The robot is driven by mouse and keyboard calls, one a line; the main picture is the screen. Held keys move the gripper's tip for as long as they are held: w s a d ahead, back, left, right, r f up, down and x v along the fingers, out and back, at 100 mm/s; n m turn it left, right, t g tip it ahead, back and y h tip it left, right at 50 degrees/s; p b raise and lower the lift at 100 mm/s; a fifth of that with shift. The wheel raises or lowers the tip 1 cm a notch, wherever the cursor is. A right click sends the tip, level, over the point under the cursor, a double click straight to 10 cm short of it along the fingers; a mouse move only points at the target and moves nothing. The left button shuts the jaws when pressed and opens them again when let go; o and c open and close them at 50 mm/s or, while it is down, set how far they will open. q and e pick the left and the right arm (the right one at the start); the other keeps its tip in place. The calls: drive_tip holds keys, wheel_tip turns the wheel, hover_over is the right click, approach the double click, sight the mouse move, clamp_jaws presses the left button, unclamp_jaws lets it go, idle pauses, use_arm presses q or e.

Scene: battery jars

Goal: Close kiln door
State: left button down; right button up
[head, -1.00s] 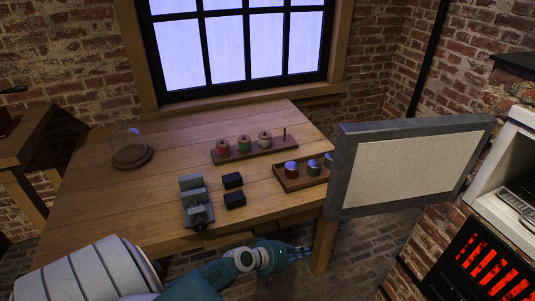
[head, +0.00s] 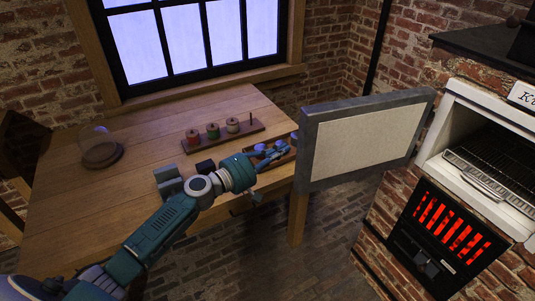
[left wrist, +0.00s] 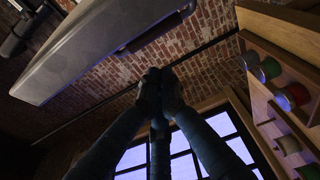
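The kiln door (head: 365,140) is a grey-framed panel with a cream inner face. It stands wide open, swung out to the left of the kiln (head: 480,120), whose chamber is exposed. My left gripper (head: 284,150) is over the table's right end, just left of the door's free edge. It is apart from the door as far as I can see. In the left wrist view the gripper's fingers (left wrist: 157,80) come together with nothing between them. The door shows there as a pale slab (left wrist: 100,45) at upper left. My right gripper is not in view.
The wooden table (head: 90,220) holds a glass dome (head: 100,147), a spool rack (head: 212,133) and a jar tray (head: 285,160) partly behind my gripper. A rack (head: 490,180) sits at the kiln mouth, above a glowing red grate (head: 450,225). Floor below the door is clear.

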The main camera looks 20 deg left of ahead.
use_arm(q)
drive_tip(key=d, duration=0.1)
drive_tip(key=s+d+p, duration=0.1)
drive_tip(key=d+p, duration=0.1)
drive_tip(key=shift+s+d, duration=0.25)
drive_tip(key=shift+d, duration=0.05)
drive_tip(key=shift+f, duration=0.1)
drive_tip(key=shift+s+p, duration=0.1)
drive_tip(key=shift+p, duration=0.2)
